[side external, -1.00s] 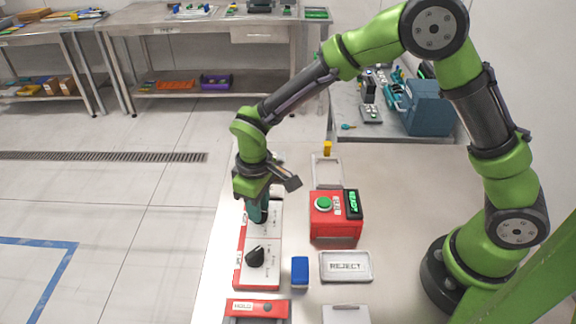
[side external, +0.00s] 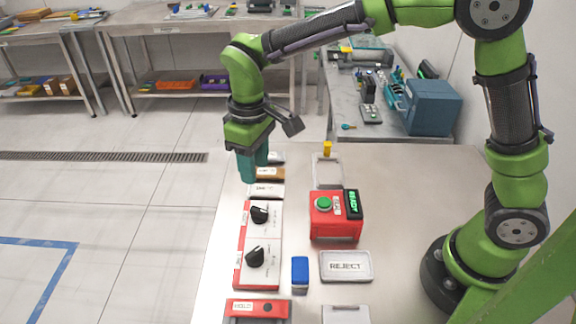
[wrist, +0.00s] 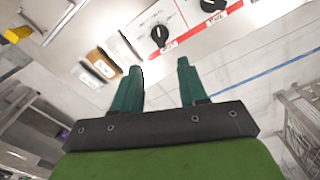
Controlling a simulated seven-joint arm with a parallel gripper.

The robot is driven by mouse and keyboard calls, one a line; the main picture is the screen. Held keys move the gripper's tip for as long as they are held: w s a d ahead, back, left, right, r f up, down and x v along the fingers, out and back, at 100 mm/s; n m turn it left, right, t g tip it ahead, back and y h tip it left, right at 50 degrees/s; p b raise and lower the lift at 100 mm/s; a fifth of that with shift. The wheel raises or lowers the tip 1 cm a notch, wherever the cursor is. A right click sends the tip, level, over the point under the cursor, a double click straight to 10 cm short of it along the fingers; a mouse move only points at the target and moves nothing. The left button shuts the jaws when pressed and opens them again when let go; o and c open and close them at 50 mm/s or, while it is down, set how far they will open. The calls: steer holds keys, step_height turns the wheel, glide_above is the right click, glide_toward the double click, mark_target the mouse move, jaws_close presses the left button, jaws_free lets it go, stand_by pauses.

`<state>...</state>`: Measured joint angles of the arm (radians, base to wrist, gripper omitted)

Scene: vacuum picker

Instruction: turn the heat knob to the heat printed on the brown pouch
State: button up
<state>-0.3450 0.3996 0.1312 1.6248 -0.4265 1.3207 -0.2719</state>
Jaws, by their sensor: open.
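My gripper (side external: 251,178) is open and empty, raised above the table just past the far end of the red-and-white panel (side external: 246,233). The wrist view shows its two teal fingers apart (wrist: 159,66). The panel has two black knobs, a far one (side external: 259,214) and a near one (side external: 255,257). They also show in the wrist view, the far one (wrist: 160,36) and the near one (wrist: 212,5) cut by the top edge. I cannot read their labels or scales. The brown pouch (side external: 271,174) lies beyond the panel, and in the wrist view (wrist: 103,63); its print is unreadable.
White pouches lie on either side of the brown one, the nearer (side external: 266,191) beside the panel. A red box (side external: 335,228) with a green button and lit READY display stands right of the panel. A blue block (side external: 300,271), REJECT tray (side external: 346,280) and red HOLD unit (side external: 258,308) are nearer.

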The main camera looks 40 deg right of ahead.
steer(key=shift+r, duration=2.4)
steer(key=shift+w, duration=0.1)
steer(key=s+d+r+m+t+y, duration=0.1)
steer(key=s+d+r+m+t, duration=0.1)
steer(key=s+d, duration=0.6)
steer(key=s+d+r+m+t+y, duration=0.1)
steer(key=s+d+r+m+t, duration=0.1)
steer(key=s+d+m+t, duration=0.3)
steer(key=shift+s+d+r+m, duration=0.3)
steer(key=shift+s+d+m, duration=0.4)
steer(key=shift+s+d, duration=0.75)
